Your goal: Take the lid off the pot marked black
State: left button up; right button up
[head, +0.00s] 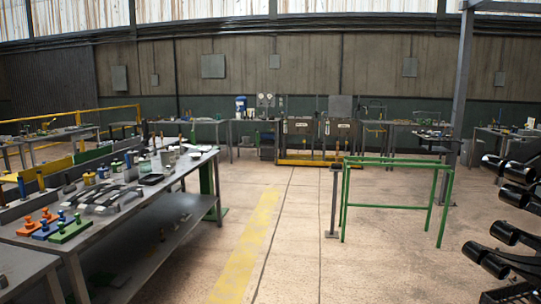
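No pot with a readable black mark can be made out from here. Several small jars and cans stand on the long grey workbench (110,222) at the left, among them a yellowish can (89,178) and a pale jar (168,158). They are too small to tell which have lids or what marks they carry. A dark shallow tray (151,179) lies near them. Neither of my grippers shows in the head view.
Orange (38,218), blue and green (71,230) knobbed blocks sit at the bench's near end. A green frame (395,161) and a grey post (334,205) stand right of centre. Black cylindrical parts (512,198) jut in at the right. The middle floor is open.

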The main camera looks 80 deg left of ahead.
aim_at(167, 159)
jog(key=u, duration=3.5)
jog(key=i+l+z, duration=0.1)
jog(key=i+z, duration=0.4)
jog(key=i, duration=3)
